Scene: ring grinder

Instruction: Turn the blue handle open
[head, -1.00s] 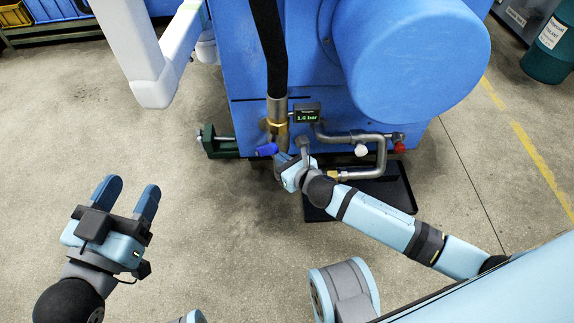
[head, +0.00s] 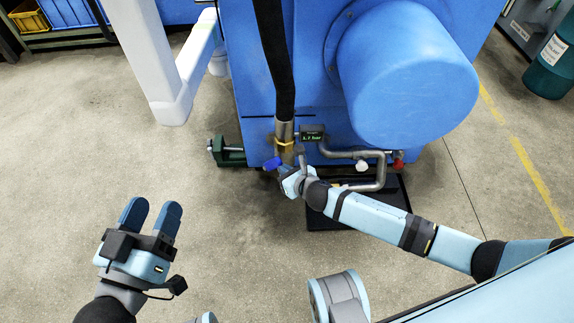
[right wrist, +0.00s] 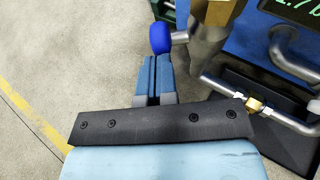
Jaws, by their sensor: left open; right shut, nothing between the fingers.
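The blue handle (head: 272,163) is at the lower end of the brass-and-steel valve fitting (head: 284,142), on its left side. Its rounded blue grip also shows in the right wrist view (right wrist: 160,38). My right gripper (head: 284,174) is shut and empty at the handle. In the right wrist view its fingertips (right wrist: 155,62) are just below the blue grip; I cannot tell whether they touch it. The handle's inner end is partly hidden. My left gripper (head: 152,210) is open and empty, over the floor at the left, well away from the handle.
The blue machine (head: 258,95) stands behind the valve, with a black hose (head: 272,60) running down to it. A pressure display (head: 312,133) and bent steel pipes (head: 381,175) are to the right. A black tray (head: 395,205) lies below.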

